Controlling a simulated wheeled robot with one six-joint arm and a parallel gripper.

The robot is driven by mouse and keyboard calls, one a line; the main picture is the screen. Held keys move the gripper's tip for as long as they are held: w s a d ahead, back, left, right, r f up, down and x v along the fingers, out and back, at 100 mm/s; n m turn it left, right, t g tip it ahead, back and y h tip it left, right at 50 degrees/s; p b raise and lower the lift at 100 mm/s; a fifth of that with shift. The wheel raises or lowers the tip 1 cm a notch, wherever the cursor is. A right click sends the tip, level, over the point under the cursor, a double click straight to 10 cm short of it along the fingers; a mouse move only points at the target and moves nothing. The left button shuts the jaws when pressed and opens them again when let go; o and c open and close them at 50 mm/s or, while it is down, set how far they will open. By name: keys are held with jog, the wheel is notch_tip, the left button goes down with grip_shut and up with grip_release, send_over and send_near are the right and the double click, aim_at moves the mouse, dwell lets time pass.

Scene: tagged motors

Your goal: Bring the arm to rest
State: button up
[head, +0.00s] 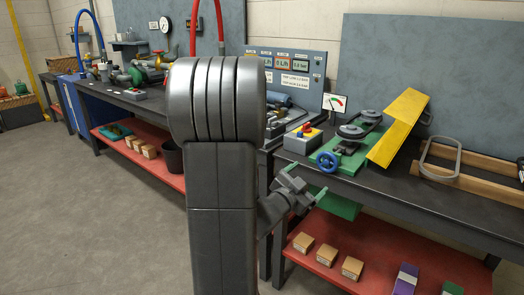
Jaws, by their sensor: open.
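My arm stands upright in the middle of the head view and hides part of the workbench behind it. My gripper (302,181) shows to the right of the arm's column, in front of the right bench's front edge. Its two green-tipped fingers are apart, and nothing shows between them. A green-based machine (350,146) with dark pulleys and a blue handwheel stands on the bench beyond the gripper. A yellow guard (398,128) is tilted up at that machine's right side.
The right bench (444,195) carries a control box (303,140) and a wooden frame (468,177). Its red lower shelf (385,250) holds several small boxes. The left bench (112,93) holds a red and green machine. The floor (85,215) at left is clear.

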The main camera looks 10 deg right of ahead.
aim_at(326, 163)
jog(key=x, duration=1.2)
jog(key=shift+w+d+b, duration=0.2)
jog(key=shift+b, duration=0.2)
jog(key=shift+w+d+r+p, duration=0.1)
jog(key=shift+w+d+p, duration=0.1)
jog(key=shift+p, duration=0.1)
jog(key=shift+a+n, duration=0.1)
jog(key=shift+n, duration=0.3)
